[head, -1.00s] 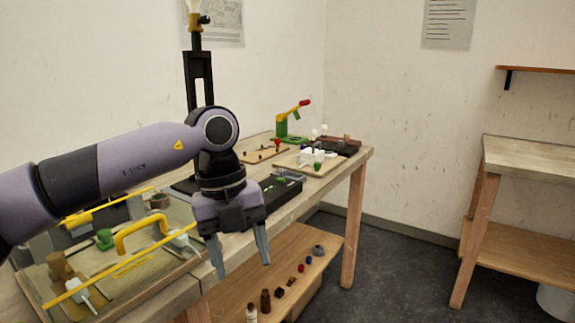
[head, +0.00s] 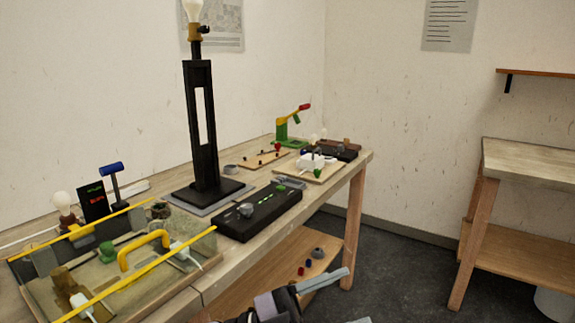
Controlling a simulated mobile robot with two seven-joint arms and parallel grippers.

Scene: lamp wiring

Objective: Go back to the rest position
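My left gripper is apart from both.
A tray with yellow rails (head: 60,300) fills the near left of the bench. A green and yellow press (head: 284,130), boards and a small white block stand at the far end. The lower shelf (head: 262,268) holds small parts. A second table (head: 530,158) stands right, across open floor.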

